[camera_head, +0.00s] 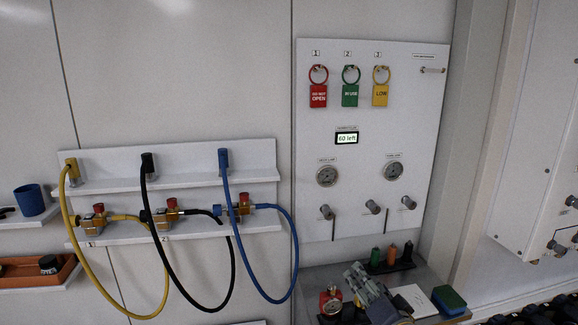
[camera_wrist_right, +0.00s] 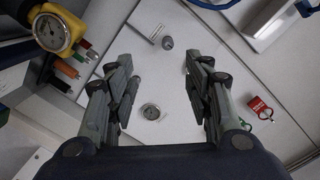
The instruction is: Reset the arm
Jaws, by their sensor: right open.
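My right gripper (camera_head: 357,277) is low in the head view, in front of the dark bench below the white panel (camera_head: 318,212). In the right wrist view my right gripper (camera_wrist_right: 162,68) has its fingers wide apart with nothing between them. Beyond the fingers are the panel face, a round gauge (camera_wrist_right: 150,111) and a knob (camera_wrist_right: 167,42), all apart from the fingers. My left gripper is not in view.
Yellow (camera_head: 92,293), black and blue hoses hang from shelves at left. Red (camera_head: 318,95), green and yellow tags hang on the panel.

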